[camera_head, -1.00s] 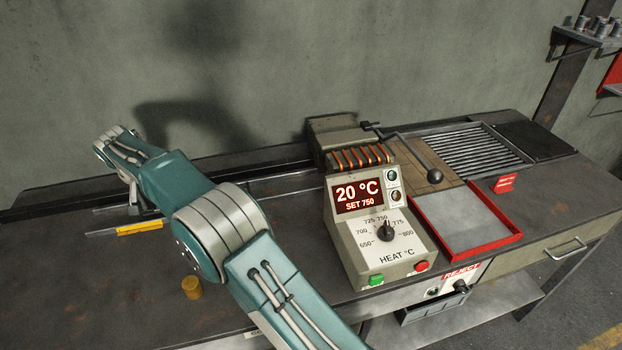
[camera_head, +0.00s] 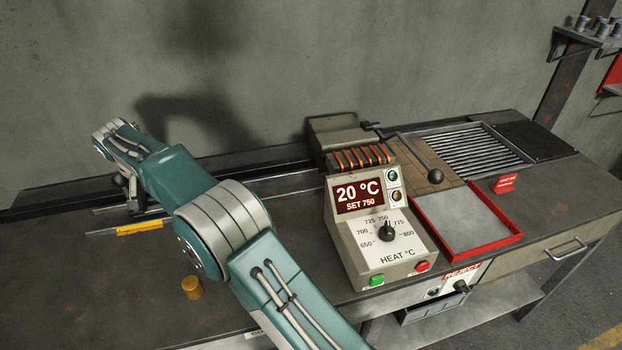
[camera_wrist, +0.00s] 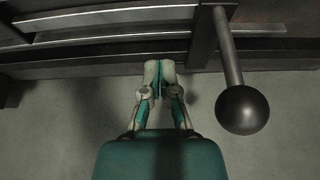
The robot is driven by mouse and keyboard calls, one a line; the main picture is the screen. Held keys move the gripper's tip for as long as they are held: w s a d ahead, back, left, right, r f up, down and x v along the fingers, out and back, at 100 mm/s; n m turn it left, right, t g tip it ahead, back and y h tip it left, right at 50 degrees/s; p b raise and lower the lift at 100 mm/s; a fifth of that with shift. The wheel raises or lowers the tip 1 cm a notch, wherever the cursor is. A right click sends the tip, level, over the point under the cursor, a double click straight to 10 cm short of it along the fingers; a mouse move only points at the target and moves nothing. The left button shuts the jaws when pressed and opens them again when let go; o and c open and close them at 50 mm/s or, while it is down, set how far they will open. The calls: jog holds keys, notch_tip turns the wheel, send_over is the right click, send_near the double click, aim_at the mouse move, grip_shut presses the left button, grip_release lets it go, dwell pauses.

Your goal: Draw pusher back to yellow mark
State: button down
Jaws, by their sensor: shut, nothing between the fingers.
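The pusher's handle, a grey rod with a black ball knob (camera_wrist: 241,109), stands at the right in the wrist view. In the head view a dark knob (camera_head: 118,180) shows just below my wrist at the left, partly hidden by my arm. My gripper (camera_wrist: 160,68) is shut and empty, left of the rod and apart from it, with its fingertips near the rail edge. The yellow mark (camera_head: 139,227) is a strip on the bench beside the rail, in front of the knob. The pusher's head is not clearly visible.
The heater coil (camera_head: 360,157) lies at the rail's right end. The heat control box (camera_head: 380,225) stands in front of it, right of my arm. The wall rises close behind the rail.

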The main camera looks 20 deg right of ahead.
notch_tip(320, 180, up, 11)
jog(key=shift+r, duration=0.2)
dwell(0.7)
dwell(0.4)
